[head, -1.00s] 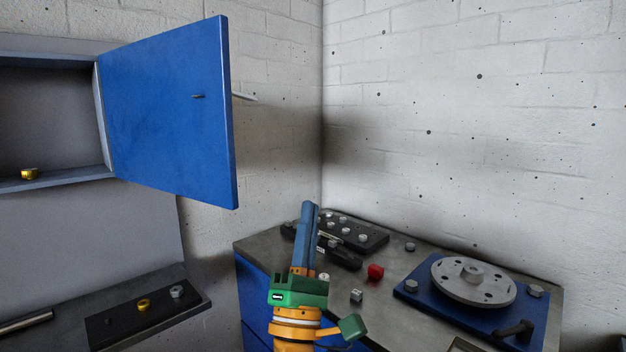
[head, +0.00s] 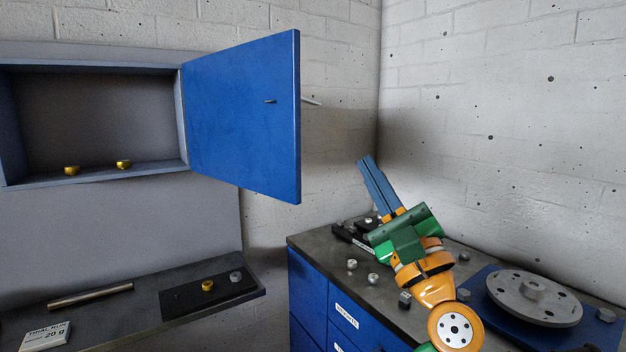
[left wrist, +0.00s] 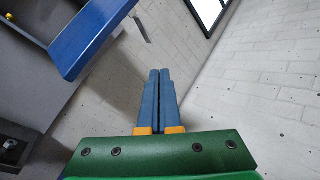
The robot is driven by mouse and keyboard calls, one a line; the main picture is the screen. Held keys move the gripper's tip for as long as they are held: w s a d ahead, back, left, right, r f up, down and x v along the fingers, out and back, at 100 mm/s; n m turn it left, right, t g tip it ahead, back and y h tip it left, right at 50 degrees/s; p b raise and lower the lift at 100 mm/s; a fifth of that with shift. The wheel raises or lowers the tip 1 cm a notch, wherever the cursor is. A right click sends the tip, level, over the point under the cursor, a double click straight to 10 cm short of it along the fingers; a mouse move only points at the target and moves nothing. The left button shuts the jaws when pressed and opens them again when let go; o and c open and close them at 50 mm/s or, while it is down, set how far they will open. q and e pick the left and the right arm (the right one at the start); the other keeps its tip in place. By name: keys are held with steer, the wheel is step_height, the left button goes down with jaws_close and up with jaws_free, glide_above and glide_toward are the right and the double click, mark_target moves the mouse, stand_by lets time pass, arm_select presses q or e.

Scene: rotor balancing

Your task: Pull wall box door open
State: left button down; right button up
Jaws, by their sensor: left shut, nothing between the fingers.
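The wall box (head: 90,183) hangs on the left wall in the head view, its inside exposed. Its blue door (head: 242,115) stands swung out to the right, with a small handle (head: 312,102) sticking out past its free edge. The door also shows at the upper left of the left wrist view (left wrist: 92,35). My left gripper (head: 366,160) is shut and empty, below and to the right of the door, apart from it. It also shows in the left wrist view (left wrist: 160,72), fingers together. My right gripper is not in view.
Two brass weights (head: 123,163) sit in the box. The bench (head: 345,290) carries loose metal parts and a rotor disc (head: 533,299) on a blue base.

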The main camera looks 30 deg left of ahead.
arm_select(q)
steer(key=s+a+f+n+g+h+p, duration=0.1)
steer(key=a+n+g+h, duration=0.3)
steer(key=a+n, duration=0.5)
steer(key=shift+s+f+n+g+h+p, duration=0.3)
steer(key=shift+s+n+g+p, duration=0.4)
steer(key=shift+g, duration=0.4)
steer(key=shift+w, duration=0.15)
